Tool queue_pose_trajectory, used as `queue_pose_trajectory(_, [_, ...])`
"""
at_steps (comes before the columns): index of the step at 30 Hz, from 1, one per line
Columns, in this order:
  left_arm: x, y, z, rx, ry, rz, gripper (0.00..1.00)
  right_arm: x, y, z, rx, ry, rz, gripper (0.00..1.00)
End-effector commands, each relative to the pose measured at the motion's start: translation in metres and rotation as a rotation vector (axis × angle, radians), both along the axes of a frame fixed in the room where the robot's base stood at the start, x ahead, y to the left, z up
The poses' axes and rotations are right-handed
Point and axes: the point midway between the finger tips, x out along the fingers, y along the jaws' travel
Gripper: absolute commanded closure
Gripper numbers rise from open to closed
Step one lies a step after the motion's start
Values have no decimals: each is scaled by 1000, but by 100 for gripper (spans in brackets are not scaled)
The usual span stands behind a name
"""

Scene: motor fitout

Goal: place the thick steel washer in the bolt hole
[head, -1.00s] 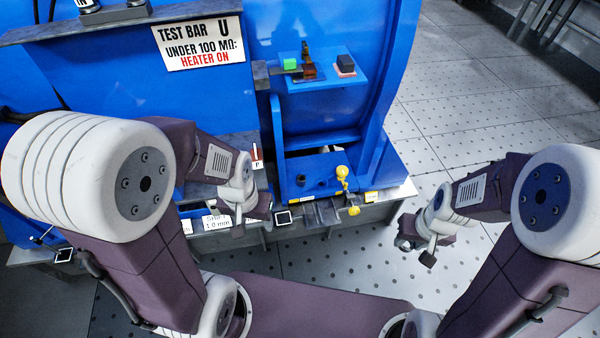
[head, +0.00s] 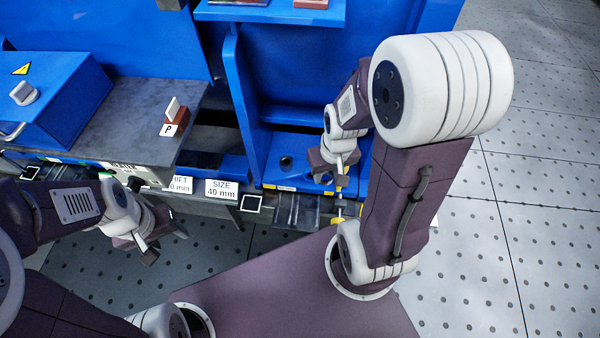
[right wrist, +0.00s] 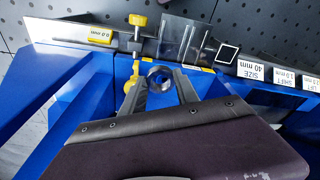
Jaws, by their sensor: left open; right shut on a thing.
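The thick steel washer (right wrist: 160,77) shows as a shiny ring between the fingertips of my right gripper (right wrist: 160,84) in the right wrist view. The right gripper is shut on it. In the head view the right gripper (head: 335,172) is low over the blue foot ledge of the machine, and the washer cannot be made out there. A dark round spot (head: 286,160) on that ledge lies left of the right gripper; I cannot tell if it is the bolt hole. My left gripper (head: 147,248) is open and empty, in front of the bench edge at the lower left.
A yellow-knobbed screw (right wrist: 138,22) stands close to the right gripper. Blue upright walls (head: 245,110) rise around the ledge. A "SIZE 40 mm" label (head: 221,189) and a black-and-white square marker (head: 251,203) are on the front edge. The floor at right is clear.

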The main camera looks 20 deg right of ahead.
Motion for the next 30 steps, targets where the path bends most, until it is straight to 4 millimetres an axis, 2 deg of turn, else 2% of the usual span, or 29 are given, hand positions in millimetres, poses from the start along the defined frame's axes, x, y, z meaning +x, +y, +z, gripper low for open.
queue_pose_trajectory(1, [0,0,-16,0,0,0,47,0,-1,-15,0,-2,-6,100])
queue_pose_trajectory(9, [0,0,-46,0,0,0,47,-1,-6,-43,-2,-8,-27,100])
queue_pose_trajectory(17, [0,0,-48,0,0,0,47,1,-8,-47,-1,-6,-33,100])
queue_pose_trajectory(21, [0,0,-40,0,0,0,47,23,-10,-60,-1,0,-31,100])
queue_pose_trajectory(22, [0,0,-55,0,-1,0,47,33,-11,-74,-1,-5,-31,100])
queue_pose_trajectory(24, [0,0,-69,0,0,0,47,55,-13,-88,-1,-8,-31,100])
queue_pose_trajectory(30, [0,0,-90,0,0,0,47,101,-18,-114,-1,-8,-33,100])
